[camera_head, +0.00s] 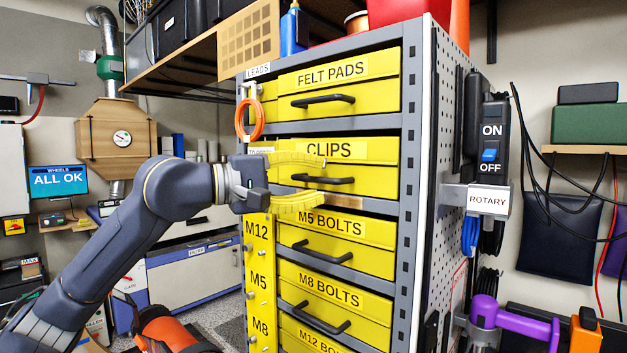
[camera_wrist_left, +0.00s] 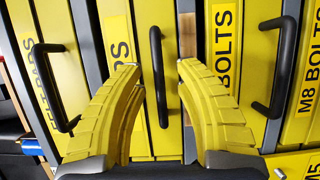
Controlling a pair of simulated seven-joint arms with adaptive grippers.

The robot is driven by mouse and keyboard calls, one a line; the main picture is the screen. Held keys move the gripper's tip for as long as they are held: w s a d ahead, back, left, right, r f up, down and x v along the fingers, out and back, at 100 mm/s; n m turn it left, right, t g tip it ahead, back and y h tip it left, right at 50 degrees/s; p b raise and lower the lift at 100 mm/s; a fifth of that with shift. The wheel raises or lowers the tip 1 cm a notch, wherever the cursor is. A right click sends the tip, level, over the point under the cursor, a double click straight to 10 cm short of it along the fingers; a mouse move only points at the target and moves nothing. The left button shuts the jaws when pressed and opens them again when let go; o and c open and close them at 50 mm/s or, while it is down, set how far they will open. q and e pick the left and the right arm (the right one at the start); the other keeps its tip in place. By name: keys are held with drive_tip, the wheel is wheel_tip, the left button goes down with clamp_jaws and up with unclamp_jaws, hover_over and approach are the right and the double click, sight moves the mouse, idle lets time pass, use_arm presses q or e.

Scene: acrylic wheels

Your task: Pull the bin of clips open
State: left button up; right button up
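The yellow bin labelled CLIPS (camera_head: 380,179) sits in the grey drawer cabinet, its front roughly in line with the bins around it. It has a black bar handle (camera_head: 323,180), which also shows upright in the left wrist view (camera_wrist_left: 158,80). My left gripper (camera_head: 325,182) is open, with its curved yellow fingers in front of the bin, one above and one below the handle. In the left wrist view the handle shows between the two fingers (camera_wrist_left: 155,68), with gaps on both sides. I cannot tell whether the fingertips touch the bin front. My right gripper is out of view.
FELT PADS bin (camera_head: 380,92) is above and M5 BOLTS bin (camera_head: 370,262) below, both with black handles. An orange ring (camera_head: 250,119) hangs at the cabinet's left edge. The ROTARY switch box (camera_head: 488,199) is on the cabinet's right side. A purple tool (camera_head: 515,322) is lower right.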

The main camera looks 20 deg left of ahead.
use_arm(q)
drive_tip(key=shift+c, duration=0.3)
clamp_jaws()
idle(0.3)
